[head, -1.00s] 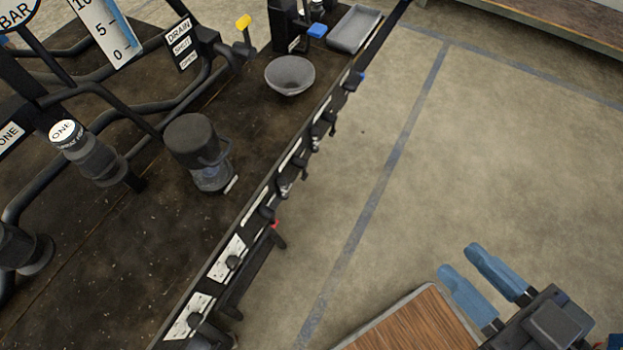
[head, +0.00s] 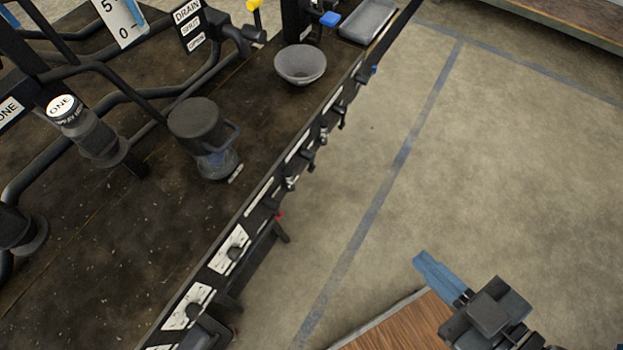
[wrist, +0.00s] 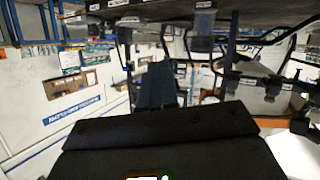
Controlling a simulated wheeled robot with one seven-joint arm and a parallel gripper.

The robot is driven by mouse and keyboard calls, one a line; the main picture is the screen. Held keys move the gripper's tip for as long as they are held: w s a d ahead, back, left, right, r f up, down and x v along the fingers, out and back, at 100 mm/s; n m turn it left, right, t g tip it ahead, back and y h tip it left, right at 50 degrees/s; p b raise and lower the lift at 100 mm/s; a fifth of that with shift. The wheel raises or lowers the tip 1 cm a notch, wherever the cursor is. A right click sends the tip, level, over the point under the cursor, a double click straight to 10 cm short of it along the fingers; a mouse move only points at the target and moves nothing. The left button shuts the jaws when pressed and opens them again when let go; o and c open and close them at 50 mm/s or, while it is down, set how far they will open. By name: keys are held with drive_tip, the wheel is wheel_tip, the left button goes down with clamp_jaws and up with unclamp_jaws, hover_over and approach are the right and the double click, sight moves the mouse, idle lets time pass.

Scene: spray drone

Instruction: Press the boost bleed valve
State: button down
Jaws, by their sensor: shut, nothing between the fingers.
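My gripper (head: 428,264) is at the lower right of the head view, over the floor and to the right of the bench. Its blue fingers are together and empty. In the wrist view the shut fingers (wrist: 155,86) point away from the camera, apart from anything. No label reading boost bleed is legible, so I cannot tell which fitting is that valve. Small black knobs (head: 234,253) on white plates and several levers (head: 323,135) line the bench's front edge. A yellow-handled valve (head: 253,5) stands by the DRAIN label (head: 187,12).
The dark bench (head: 110,235) carries pipes, a lidded jug (head: 203,140), a grey bowl (head: 300,65) and a grey tray (head: 368,20). A wood-topped surface (head: 400,325) lies below my gripper. The floor to the right is clear.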

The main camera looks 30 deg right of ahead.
drive_tip(key=w+a+f+n+h+b, duration=0.1)
drive_tip(key=w+f+n+b, duration=0.3)
drive_tip(key=w+f, duration=0.6)
drive_tip(key=w+a+f+n+h+b, duration=0.1)
drive_tip(key=w+a+f+n+b, duration=0.2)
drive_tip(key=w+f, duration=0.7)
drive_tip(key=shift+a+f+n+b, duration=0.25)
drive_tip(key=shift+f+n+b, duration=0.2)
drive_tip(key=shift+n+b, duration=0.35)
drive_tip(key=shift+w, duration=0.15)
drive_tip(key=d+f+x, duration=0.1)
drive_tip(key=d+x, duration=0.1)
drive_tip(key=x, duration=1)
drive_tip(key=shift+d+f, duration=0.25)
drive_tip(key=shift+f, duration=0.15)
drive_tip(key=shift+f, duration=0.15)
